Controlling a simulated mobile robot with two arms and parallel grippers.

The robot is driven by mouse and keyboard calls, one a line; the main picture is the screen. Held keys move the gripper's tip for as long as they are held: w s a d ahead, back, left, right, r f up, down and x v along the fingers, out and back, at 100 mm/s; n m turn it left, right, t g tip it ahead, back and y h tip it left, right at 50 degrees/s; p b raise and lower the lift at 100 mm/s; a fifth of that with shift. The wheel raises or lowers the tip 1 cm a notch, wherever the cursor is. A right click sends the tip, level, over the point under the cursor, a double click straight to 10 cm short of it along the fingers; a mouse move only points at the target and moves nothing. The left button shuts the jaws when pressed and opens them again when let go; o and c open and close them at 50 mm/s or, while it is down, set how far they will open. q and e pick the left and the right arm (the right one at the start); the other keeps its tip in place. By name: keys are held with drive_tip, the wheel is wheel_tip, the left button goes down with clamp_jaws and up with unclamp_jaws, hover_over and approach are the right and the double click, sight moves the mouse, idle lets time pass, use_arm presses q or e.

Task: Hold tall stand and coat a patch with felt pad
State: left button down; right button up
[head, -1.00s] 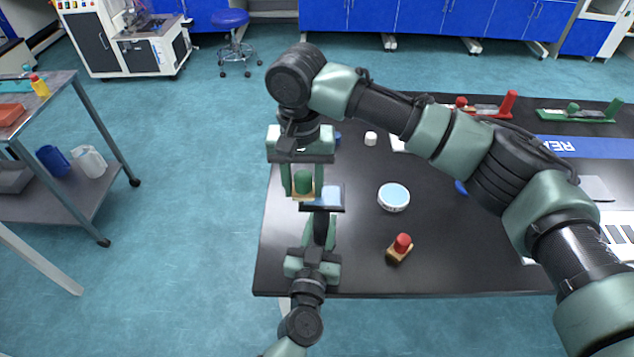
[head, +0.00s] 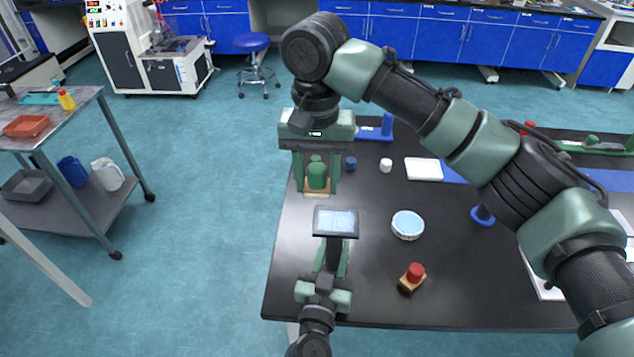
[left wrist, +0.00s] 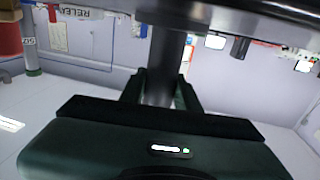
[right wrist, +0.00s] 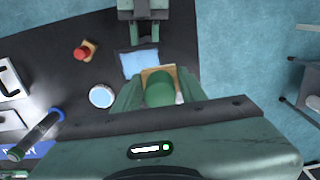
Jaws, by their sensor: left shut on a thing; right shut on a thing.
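The tall stand has a dark plate (head: 347,235) on a black post, with a light blue patch (head: 337,219) on its upper face. My left gripper (head: 333,262) is shut on the post below the plate. The post (left wrist: 166,70) stands between its fingers in the left wrist view, the plate's underside above. My right gripper (head: 317,178) is shut on the green handle (head: 316,172) of a felt pad with a tan base (head: 317,193). In the head view the pad appears behind the plate, apart from it. The right wrist view shows the handle (right wrist: 160,88) beside the patch (right wrist: 140,63).
A round dish with light blue content (head: 407,224) and a red-handled block (head: 412,278) are on the black table (head: 380,310). Farther back are a blue cap (head: 350,163), a white cap (head: 386,165) and a white tray (head: 423,169). My right arm spans over the table's right side.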

idle(0.3)
use_arm(q)
drive_tip(key=c, duration=0.9)
unclamp_jaws()
drive_tip(key=shift+c, duration=0.2)
drive_tip(key=s, duration=0.4)
drive_tip(key=s+a, duration=0.1)
drive_tip(key=s, duration=0.3)
drive_tip(key=s+a, duration=0.1)
drive_tip(key=s, duration=0.3)
